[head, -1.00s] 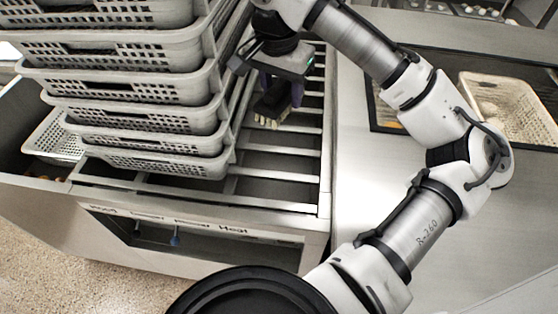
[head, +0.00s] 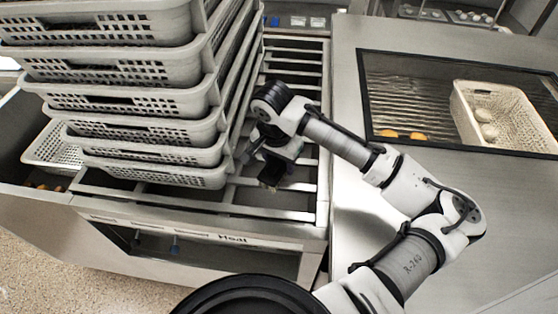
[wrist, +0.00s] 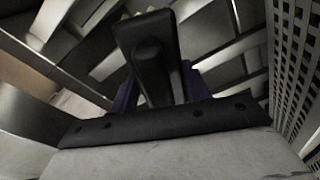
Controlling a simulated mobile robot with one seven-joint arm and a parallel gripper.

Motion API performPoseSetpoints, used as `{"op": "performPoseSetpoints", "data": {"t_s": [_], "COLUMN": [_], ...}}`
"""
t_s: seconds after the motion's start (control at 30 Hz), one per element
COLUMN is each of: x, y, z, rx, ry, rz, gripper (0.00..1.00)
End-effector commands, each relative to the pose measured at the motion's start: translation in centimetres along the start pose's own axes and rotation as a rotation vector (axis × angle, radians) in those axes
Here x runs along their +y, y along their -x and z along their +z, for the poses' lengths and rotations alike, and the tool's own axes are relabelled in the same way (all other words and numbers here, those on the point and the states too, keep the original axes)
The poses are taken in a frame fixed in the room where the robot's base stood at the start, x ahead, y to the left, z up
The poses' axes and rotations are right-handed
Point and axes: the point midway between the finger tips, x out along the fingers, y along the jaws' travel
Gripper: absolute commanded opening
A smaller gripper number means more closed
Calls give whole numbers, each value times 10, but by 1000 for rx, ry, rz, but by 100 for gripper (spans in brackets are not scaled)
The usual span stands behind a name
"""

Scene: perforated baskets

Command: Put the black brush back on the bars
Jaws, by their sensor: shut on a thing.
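The black brush (wrist: 150,50) is held between the purple-tinted fingers of my gripper (wrist: 157,90) in the wrist view, with pale bristles just showing at its far end. In the head view the brush (head: 270,174) is a small dark shape below my gripper (head: 275,158), low over the metal bars (head: 297,200). My gripper is shut on it, close to the right side of the basket stack. I cannot tell whether the brush touches the bars. My wrist hides part of the gripper.
A tall stack of grey perforated baskets (head: 140,103) stands directly left of my gripper; its wall (wrist: 297,50) is close in the wrist view. A white basket (head: 505,112) with round items sits in a recess at right. Bars at the back are clear.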

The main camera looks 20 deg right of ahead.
Motion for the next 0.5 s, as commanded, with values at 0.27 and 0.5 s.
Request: {"op": "performPoseSetpoints", "data": {"t_s": [0.27, 0.5], "x": [0, 0], "y": [-6, -9], "z": [0, 1], "rx": [1, 0], "ry": [0, 0], "rz": [-1, 0], "gripper": [26, 55]}}
